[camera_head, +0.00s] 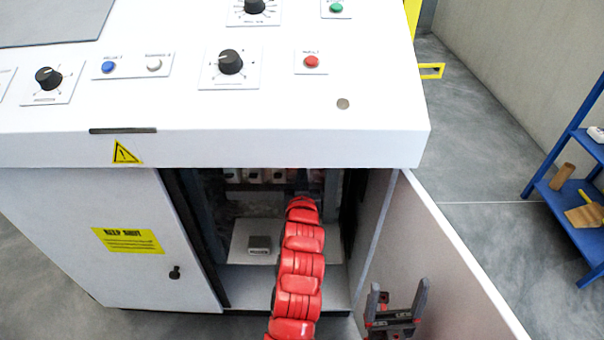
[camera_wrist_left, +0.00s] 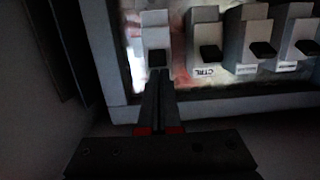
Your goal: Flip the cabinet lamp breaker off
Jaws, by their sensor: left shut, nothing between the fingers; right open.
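In the left wrist view, a row of several white breakers with dark toggles fills the top. The leftmost breaker (camera_wrist_left: 155,30) is directly ahead of my left gripper (camera_wrist_left: 157,82), which is shut and empty, its tips just below that toggle; I cannot tell whether they touch. The breaker beside it (camera_wrist_left: 205,35) has a label reading CTRL. The leftmost breaker's label is hidden, so I cannot tell which one is the lamp's. In the head view, the breaker row (camera_head: 253,177) shows under the cabinet top. My right gripper (camera_head: 396,302) is open and empty by the open door.
The white cabinet (camera_head: 150,240) has a closed left door and an open right door (camera_head: 440,270). A small grey box (camera_head: 259,245) sits on a shelf inside. The control panel overhangs the opening. A blue rack (camera_head: 570,205) stands at the far right.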

